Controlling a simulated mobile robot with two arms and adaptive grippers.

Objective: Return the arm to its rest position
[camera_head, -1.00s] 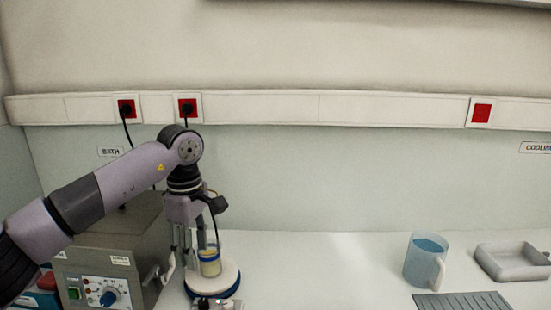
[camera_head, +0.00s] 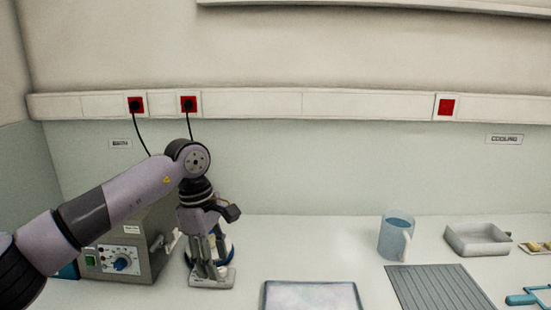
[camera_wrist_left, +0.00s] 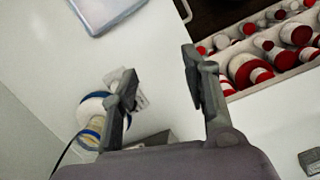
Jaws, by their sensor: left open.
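My left gripper (camera_head: 211,268) hangs fingers down on the left of the bench in the head view. Its jaws are open with nothing between them; in the left wrist view the two fingers (camera_wrist_left: 158,68) stand apart over bare white bench. Behind the gripper is a round white stirrer with a blue rim (camera_head: 229,247), mostly hidden by the fingers in the head view. It also shows beside the left finger in the left wrist view (camera_wrist_left: 92,106), with a yellowish vessel (camera_wrist_left: 91,133) by it. My right gripper is not in view.
A grey bath unit (camera_head: 118,256) stands left of the gripper. A pale tray (camera_head: 311,297), a blue-tinted jug (camera_head: 395,238), a grey mat (camera_head: 437,288) and a grey dish (camera_head: 478,239) lie to the right. A rack of red-and-white containers (camera_wrist_left: 262,62) shows in the left wrist view.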

